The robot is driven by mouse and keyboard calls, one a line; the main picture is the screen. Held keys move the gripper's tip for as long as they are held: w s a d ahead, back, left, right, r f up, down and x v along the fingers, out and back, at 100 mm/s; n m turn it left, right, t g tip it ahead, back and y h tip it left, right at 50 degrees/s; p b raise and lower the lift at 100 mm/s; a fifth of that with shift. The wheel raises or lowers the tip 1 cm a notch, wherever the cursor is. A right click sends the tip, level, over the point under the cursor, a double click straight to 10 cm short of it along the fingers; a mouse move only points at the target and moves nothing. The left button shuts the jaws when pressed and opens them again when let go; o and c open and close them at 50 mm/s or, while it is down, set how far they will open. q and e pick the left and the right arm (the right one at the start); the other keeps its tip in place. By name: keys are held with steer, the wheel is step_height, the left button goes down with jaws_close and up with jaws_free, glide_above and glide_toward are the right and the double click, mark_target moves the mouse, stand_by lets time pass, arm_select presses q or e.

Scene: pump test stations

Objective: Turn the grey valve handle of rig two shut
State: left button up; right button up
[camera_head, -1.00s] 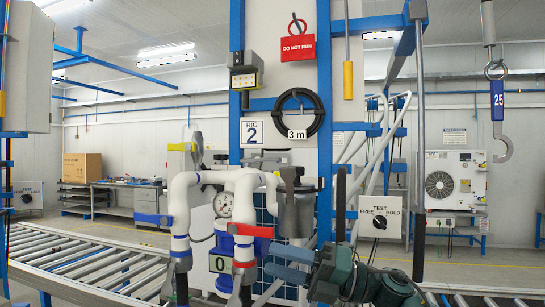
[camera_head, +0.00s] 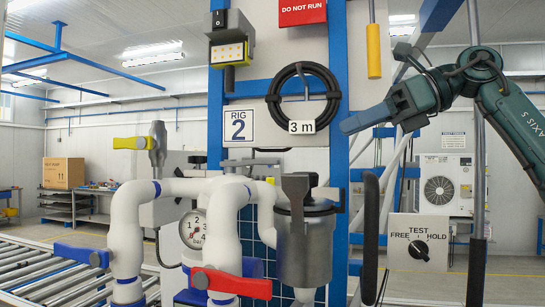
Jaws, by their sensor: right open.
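Rig two carries the number sign (camera_head: 238,126). My left gripper is not in view.
Other valve handles are near: yellow (camera_head: 127,143), blue (camera_head: 80,255) and red (camera_head: 230,283). A pressure gauge (camera_head: 194,228) sits between the pipes. A coiled black hose (camera_head: 303,68) hangs above. A black upright grip (camera_head: 370,240) and the test switch box (camera_head: 420,242) stand right.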

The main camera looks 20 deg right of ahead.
steer(key=p, duration=0.2)
glide_toward(250, 163)
steer(key=w+a+f, duration=0.2)
steer(key=shift+w+f, duration=0.15)
steer(key=shift+w, duration=0.25)
jaws_close()
stand_by(0.4)
